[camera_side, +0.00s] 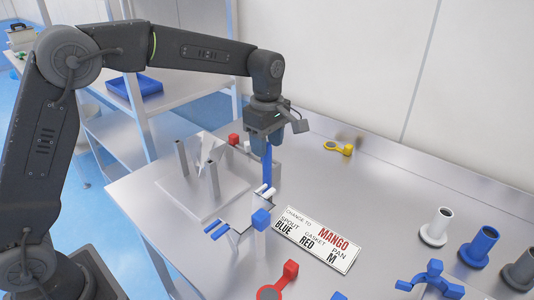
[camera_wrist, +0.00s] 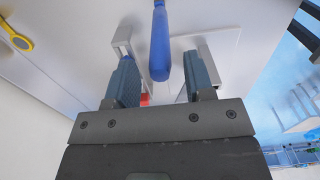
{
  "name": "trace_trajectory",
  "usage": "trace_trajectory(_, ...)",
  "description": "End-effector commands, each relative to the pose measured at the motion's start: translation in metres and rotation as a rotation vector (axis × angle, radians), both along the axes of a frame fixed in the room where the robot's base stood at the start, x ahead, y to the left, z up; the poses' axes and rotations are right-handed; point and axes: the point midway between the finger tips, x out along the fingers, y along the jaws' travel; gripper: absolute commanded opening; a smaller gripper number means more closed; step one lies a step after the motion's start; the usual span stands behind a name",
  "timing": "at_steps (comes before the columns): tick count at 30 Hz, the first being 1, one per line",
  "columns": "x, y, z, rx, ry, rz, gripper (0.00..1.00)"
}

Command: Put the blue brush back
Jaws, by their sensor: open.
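The blue brush (camera_side: 268,163) shows as an upright blue handle directly below my gripper (camera_side: 267,143). In the wrist view the blue handle (camera_wrist: 160,45) stands between the two fingers of my gripper (camera_wrist: 159,75), with a gap on each side. The fingers are open and do not visibly touch it. The lower end of the brush is beside a grey bracket (camera_side: 275,168) at the edge of the pale plate (camera_side: 230,187); whether it rests in anything is hard to tell. Its bristles are not clearly visible.
Two upright posts and a clear funnel-like piece (camera_side: 208,147) stand left of my gripper.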

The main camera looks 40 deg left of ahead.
Motion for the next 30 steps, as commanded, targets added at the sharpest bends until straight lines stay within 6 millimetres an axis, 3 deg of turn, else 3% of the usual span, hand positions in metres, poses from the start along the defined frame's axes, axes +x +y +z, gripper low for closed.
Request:
trace_trajectory(3,0.001,0.000,0.028,-0.001,-0.006,-0.001,0.48)
trace_trajectory(10,0.001,0.000,0.068,-0.001,-0.004,-0.001,0.48)
trace_trajectory(22,-0.003,0.001,0.086,-0.001,-0.006,-0.016,0.48)
trace_trajectory(26,-0.023,0.007,0.100,-0.002,-0.047,-0.132,0.48)
trace_trajectory(30,-0.070,0.020,0.117,0.014,-0.130,-0.388,0.48)
